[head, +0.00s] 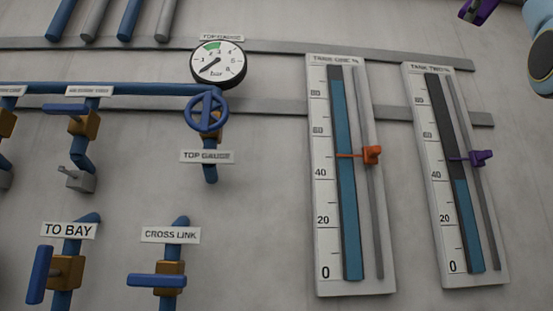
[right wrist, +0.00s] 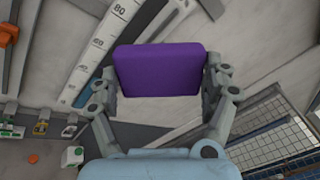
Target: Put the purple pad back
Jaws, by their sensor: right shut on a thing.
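The purple pad (right wrist: 158,70) is a flat block with rounded corners, held between the fingers of my right gripper (right wrist: 160,80) in the right wrist view. The gripper is shut on it, one finger at each side, and the wall shows behind it. In the head view, a purple piece (head: 479,9) at the top right edge looks like the same pad, mostly cut off. Part of my right arm shows beside it. No place of the pad's own can be made out. My left gripper is in neither view.
On the wall are two tank gauges, one with an orange pointer (head: 371,155), the other with a purple pointer (head: 480,158). A round bar gauge (head: 218,64) and several blue-handled valves are left. A wire mesh (right wrist: 285,140) stands lower right in the wrist view.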

